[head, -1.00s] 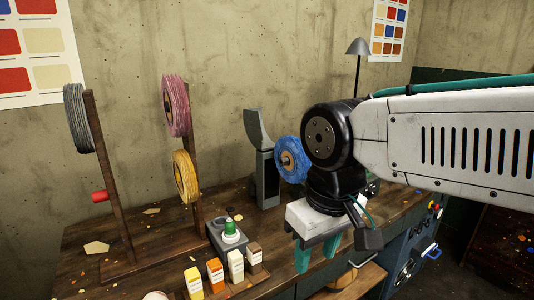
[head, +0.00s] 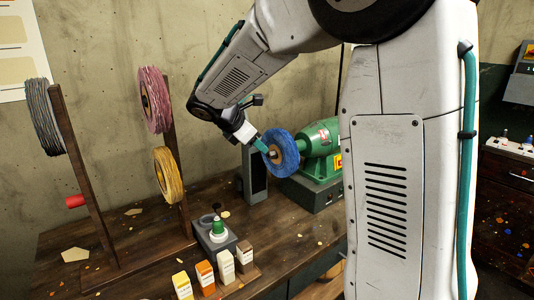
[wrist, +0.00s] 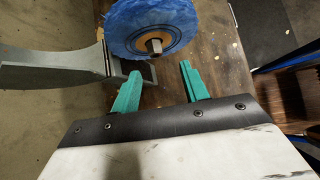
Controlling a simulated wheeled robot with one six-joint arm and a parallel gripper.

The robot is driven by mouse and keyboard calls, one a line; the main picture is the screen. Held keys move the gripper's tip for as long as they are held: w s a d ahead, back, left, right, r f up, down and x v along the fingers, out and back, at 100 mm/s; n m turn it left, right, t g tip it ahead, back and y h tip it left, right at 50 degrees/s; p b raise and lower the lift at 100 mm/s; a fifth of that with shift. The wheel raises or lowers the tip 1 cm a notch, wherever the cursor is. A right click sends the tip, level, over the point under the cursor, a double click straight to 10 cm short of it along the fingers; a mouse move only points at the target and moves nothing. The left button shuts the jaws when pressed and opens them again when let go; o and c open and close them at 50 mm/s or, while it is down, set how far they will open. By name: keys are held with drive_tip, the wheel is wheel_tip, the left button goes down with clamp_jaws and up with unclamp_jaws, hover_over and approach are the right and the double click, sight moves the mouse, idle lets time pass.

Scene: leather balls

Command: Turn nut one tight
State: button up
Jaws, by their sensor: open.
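The nut (wrist: 154,45) is a small grey metal hex at the centre of the blue buffing wheel (wrist: 118,30) in the wrist view. In the head view the blue wheel (head: 286,150) sits on the left shaft of the green grinder (head: 318,145), and the nut (head: 272,154) shows on its near left face. My gripper (wrist: 158,82), with teal fingers, is open and empty. In the wrist view the nut lies ahead of the fingertips, apart from them. In the head view my gripper (head: 262,146) is close beside the nut side of the wheel; one finger is largely hidden.
A grey upright stand (head: 253,172) is close beside the wheel. Wooden posts at left carry a grey wheel (head: 42,117), a pink wheel (head: 154,98) and a yellow wheel (head: 168,174). A grey box with a green button (head: 216,230) and small cartons stand in front.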

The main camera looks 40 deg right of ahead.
sight(269, 154)
drive_tip(key=shift+n, duration=0.3)
drive_tip(key=x, duration=0.8)
drive_tip(key=shift+w+d, duration=0.15)
drive_tip(key=shift+w, duration=0.3)
clamp_jaws()
